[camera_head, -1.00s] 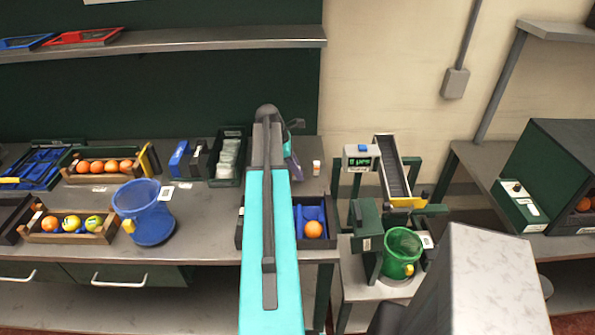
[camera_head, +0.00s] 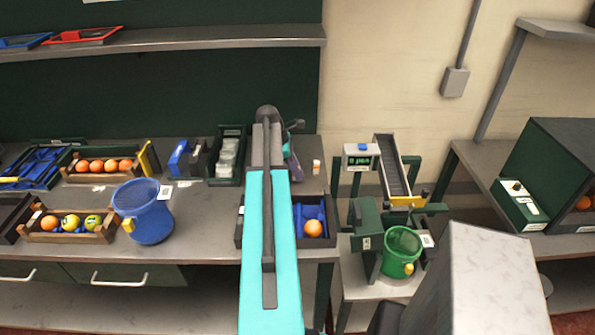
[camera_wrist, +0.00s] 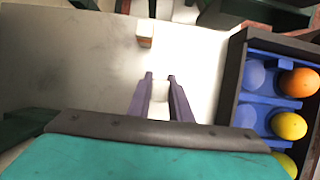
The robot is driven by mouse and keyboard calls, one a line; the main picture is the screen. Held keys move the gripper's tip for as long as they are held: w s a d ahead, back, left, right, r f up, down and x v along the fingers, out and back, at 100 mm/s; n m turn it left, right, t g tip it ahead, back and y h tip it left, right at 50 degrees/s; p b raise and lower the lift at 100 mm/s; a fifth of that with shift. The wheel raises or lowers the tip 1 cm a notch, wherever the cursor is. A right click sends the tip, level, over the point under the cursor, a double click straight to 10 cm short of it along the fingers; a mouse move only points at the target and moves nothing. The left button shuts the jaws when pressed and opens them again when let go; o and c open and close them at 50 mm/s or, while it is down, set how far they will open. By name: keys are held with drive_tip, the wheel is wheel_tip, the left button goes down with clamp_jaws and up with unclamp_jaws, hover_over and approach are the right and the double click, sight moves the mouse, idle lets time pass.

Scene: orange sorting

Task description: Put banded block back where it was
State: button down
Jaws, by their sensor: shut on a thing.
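My gripper (camera_wrist: 160,76) points down over the pale bench top. Its two purple fingers stand a little apart, with a pale patch between them that is mostly hidden; its bands cannot be made out. In the head view my arm covers most of the gripper. A small white and orange-brown block (camera_wrist: 145,35) stands on the bench just beyond the fingertips, apart from them. It also shows in the head view (camera_head: 316,168), right of my gripper. I cannot tell whether this block or the thing in the fingers is the banded one.
A dark tray with blue cups (camera_wrist: 238,75) holds oranges and a yellow ball beside my gripper. A dark green bin (camera_head: 213,172) stands left of my arm. A blue bucket (camera_head: 150,220) and wooden crates (camera_head: 33,221) stand further left. The bench is bare around the block.

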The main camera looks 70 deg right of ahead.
drive_tip(key=shift+f, duration=0.3)
drive_tip(key=c, duration=1.1)
unclamp_jaws()
drive_tip(key=shift+r, duration=0.15)
drive_tip(key=shift+r+p, duration=2.7)
drive_tip(key=shift+r, duration=1.2)
